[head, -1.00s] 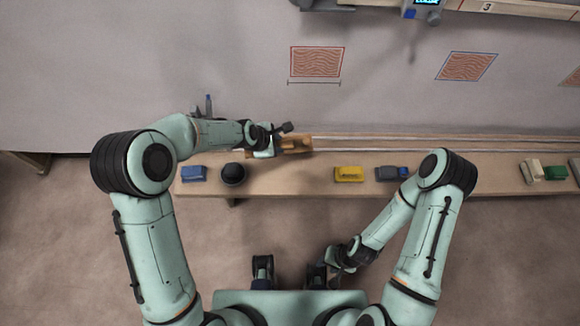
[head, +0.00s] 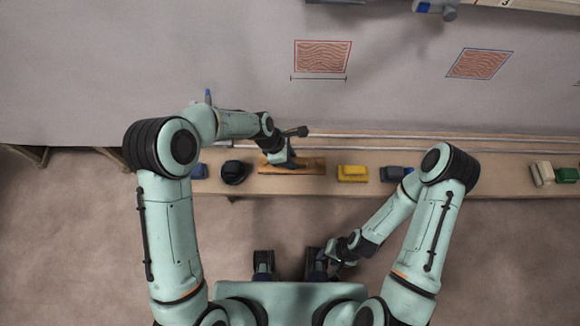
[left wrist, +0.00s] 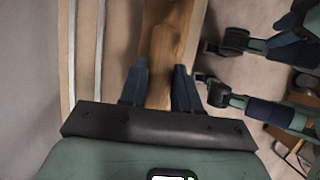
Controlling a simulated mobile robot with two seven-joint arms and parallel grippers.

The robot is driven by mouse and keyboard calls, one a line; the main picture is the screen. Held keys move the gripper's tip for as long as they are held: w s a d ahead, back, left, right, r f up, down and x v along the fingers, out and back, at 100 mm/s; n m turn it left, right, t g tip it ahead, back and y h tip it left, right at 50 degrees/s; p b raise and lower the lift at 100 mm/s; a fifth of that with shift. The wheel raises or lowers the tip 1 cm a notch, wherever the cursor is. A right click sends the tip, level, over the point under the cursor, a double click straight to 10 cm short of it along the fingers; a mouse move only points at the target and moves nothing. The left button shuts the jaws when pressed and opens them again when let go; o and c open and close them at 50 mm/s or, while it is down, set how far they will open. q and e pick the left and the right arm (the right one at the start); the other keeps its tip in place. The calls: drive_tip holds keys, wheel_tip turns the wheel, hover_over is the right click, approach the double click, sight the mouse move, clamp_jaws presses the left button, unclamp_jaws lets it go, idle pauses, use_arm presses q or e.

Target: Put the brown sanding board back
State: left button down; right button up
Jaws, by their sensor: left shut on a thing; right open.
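The brown sanding board (head: 310,167) is a long wooden piece lying lengthwise along the bench, between a black round object and a yellow block. My left gripper (head: 284,162) is shut on it from above and hides part of its middle. In the left wrist view, the board (left wrist: 168,45) runs up between the two blue fingers of that gripper (left wrist: 162,80). Whether its underside touches the bench top cannot be told. My right gripper (head: 328,262) is open and empty, low in front of the bench near my base.
The long wooden bench (head: 300,187) has pale rails along its back. On it stand a black round object (head: 235,172), a blue block (head: 200,171), a yellow block (head: 352,173), a grey-blue block (head: 394,174) and a green one (head: 567,175). A grey hull surface with framed wavy patches (head: 322,57) lies behind.

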use_arm(q)
wheel_tip(320, 180, down, 7)
drive_tip(key=shift+w+r, duration=0.1)
drive_tip(key=shift+r, duration=0.05)
idle(0.4)
drive_tip(key=c, duration=0.8)
unclamp_jaws()
drive_tip(key=v, duration=1.2)
